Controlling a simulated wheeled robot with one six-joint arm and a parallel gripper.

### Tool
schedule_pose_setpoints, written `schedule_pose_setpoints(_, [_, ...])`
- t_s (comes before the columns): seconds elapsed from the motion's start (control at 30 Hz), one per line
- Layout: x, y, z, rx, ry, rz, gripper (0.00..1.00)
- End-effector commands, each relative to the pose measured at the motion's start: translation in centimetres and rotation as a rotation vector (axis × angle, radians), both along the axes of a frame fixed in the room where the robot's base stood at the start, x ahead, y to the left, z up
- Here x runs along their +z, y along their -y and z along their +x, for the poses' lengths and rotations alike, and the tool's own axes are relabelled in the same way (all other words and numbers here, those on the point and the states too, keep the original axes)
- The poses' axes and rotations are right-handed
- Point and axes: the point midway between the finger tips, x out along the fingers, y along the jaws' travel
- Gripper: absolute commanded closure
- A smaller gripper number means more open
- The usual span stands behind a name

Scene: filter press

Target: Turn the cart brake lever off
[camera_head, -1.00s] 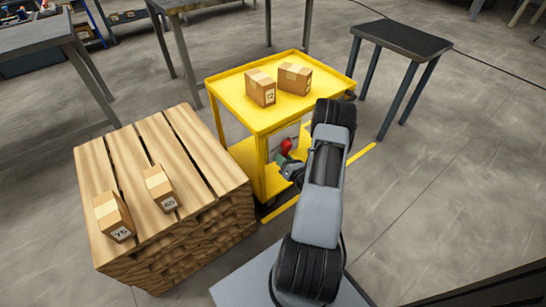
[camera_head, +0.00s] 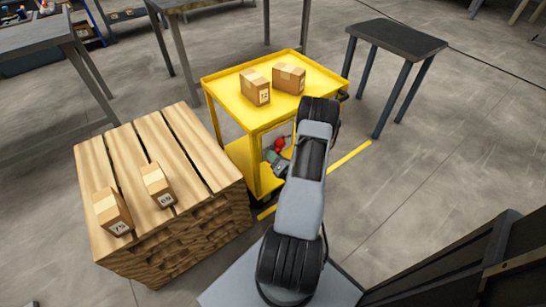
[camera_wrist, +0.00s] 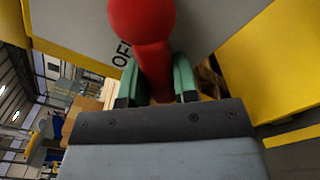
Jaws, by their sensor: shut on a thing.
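The yellow cart (camera_head: 240,113) stands in the middle of the head view. Its brake lever has a red knob (camera_head: 279,142), seen on the cart's near side. In the wrist view the red brake lever (camera_wrist: 146,35) fills the top centre, its round knob above and its narrower shaft below. My gripper (camera_wrist: 157,82) has its green fingers on either side of the shaft and is shut on it. In the head view my gripper (camera_head: 273,158) is small and partly hidden by my arm. The letters "OF" (camera_wrist: 122,50) show on the grey plate beside the lever; the rest is hidden.
Two boxes (camera_head: 256,87) (camera_head: 289,78) sit on the cart top. A wooden pallet stack (camera_head: 190,150) with two more boxes stands close on the left. A dark table (camera_head: 400,38) is behind right. Open floor with a yellow line (camera_head: 349,157) lies to the right.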

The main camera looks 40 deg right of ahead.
Motion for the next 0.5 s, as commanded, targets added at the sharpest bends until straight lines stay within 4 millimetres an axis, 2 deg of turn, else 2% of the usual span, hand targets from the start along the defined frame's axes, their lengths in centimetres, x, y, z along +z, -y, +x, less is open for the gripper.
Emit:
schedule_pose_setpoints(0.1, [-0.05,-0.14,-0.03,0.001,0.000,0.010,1.00])
schedule_pose_setpoints(0.13, [-0.04,-0.15,-0.03,0.001,0.000,0.010,0.69])
schedule_pose_setpoints(0.37, [-0.01,-0.15,0.03,0.001,0.001,0.006,0.47])
schedule_pose_setpoints(0.5, [0.00,-0.12,0.04,0.001,0.001,0.004,0.47])
